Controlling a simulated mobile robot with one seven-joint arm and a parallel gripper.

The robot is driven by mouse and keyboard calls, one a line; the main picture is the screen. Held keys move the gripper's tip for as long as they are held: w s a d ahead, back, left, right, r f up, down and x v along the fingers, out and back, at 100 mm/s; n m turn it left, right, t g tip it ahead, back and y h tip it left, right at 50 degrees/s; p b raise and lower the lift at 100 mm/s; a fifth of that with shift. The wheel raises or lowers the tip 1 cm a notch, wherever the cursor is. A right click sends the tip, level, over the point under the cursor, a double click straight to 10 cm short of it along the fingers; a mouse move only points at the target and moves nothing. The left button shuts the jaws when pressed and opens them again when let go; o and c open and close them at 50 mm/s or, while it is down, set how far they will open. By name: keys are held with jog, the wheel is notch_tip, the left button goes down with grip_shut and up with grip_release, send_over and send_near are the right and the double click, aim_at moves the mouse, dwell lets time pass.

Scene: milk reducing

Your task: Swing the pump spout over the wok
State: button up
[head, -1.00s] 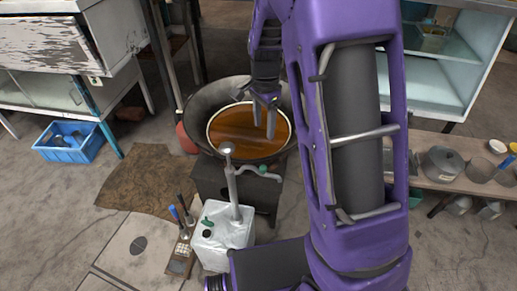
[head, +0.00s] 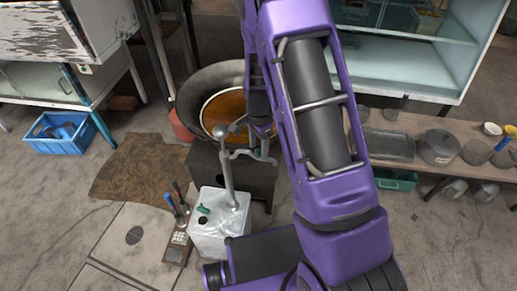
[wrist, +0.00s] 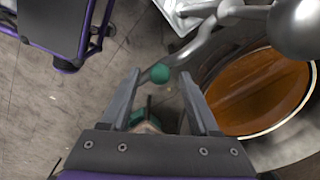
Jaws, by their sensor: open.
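The pump (head: 229,178) stands upright on a white jerrycan (head: 207,238), with a round silver knob on top, also in the wrist view (wrist: 298,25). Its thin grey spout (head: 240,155) points right, past the near side of the wok (head: 195,92). The wok's orange-brown liquid (wrist: 262,92) fills the right of the wrist view. My gripper (head: 263,138) is above the spout's outer end, partly hidden by my arm.
The wok rests by a dark stove box (head: 258,180). A low bench (head: 408,172) with pots is at right.

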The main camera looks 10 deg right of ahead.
jog(key=shift+f, duration=0.35)
grip_shut()
dwell(1.2)
